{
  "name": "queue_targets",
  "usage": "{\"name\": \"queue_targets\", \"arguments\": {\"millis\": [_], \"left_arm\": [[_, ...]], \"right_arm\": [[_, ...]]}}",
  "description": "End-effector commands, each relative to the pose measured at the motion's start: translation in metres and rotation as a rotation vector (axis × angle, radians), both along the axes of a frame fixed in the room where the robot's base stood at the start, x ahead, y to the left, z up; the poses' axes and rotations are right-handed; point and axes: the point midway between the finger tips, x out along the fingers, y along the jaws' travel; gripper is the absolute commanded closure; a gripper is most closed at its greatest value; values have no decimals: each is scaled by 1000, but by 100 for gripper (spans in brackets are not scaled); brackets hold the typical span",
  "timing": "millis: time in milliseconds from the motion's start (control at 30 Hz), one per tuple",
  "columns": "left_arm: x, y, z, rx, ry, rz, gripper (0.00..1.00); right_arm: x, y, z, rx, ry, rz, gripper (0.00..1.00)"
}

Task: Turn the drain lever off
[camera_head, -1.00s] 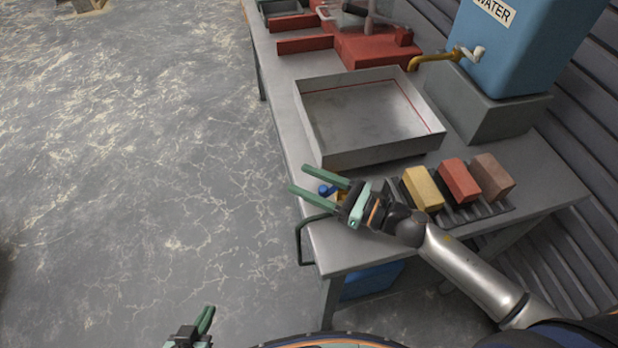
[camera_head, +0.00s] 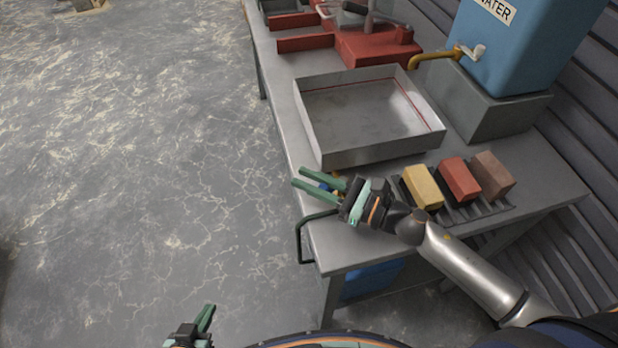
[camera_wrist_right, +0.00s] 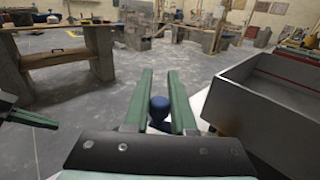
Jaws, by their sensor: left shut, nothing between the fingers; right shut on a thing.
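The drain lever's blue end (camera_head: 323,186) is at the near left edge of the metal bench, beside the tray's near corner. My right gripper (camera_head: 298,177) reaches over it from the right and is shut on the lever. In the right wrist view the lever shows as a round blue knob (camera_wrist_right: 159,106) between the two green fingers (camera_wrist_right: 160,82). The lever's lower part and pivot are hidden by my gripper. My left gripper (camera_head: 207,316) is shut and empty at the bottom of the head view, over the floor and away from the bench.
An empty metal tray (camera_head: 368,115) stands on the bench (camera_head: 480,232) just beyond the lever. Yellow (camera_head: 422,187), red (camera_head: 459,178) and brown (camera_head: 492,174) blocks sit on a dark rack. A blue water tank (camera_head: 520,50) with a brass tap stands behind. The floor left is clear.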

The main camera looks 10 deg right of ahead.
Motion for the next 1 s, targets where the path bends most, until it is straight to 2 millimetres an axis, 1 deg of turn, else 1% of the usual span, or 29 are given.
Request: {"name": "queue_targets", "arguments": {"millis": [167,400,600,767,1000], "left_arm": [[0,0,0,0,0,0,100],[0,0,2,0,0,0,100],[0,0,2,0,0,0,100],[0,0,2,0,0,0,100],[0,0,2,0,0,0,100]], "right_arm": [[4,1,0,3,1,-55,100],[19,0,1,5,2,-277,100],[29,-4,0,2,1,-417,100],[32,-5,0,0,0,-452,100],[32,-6,0,-1,-1,-452,100]]}}
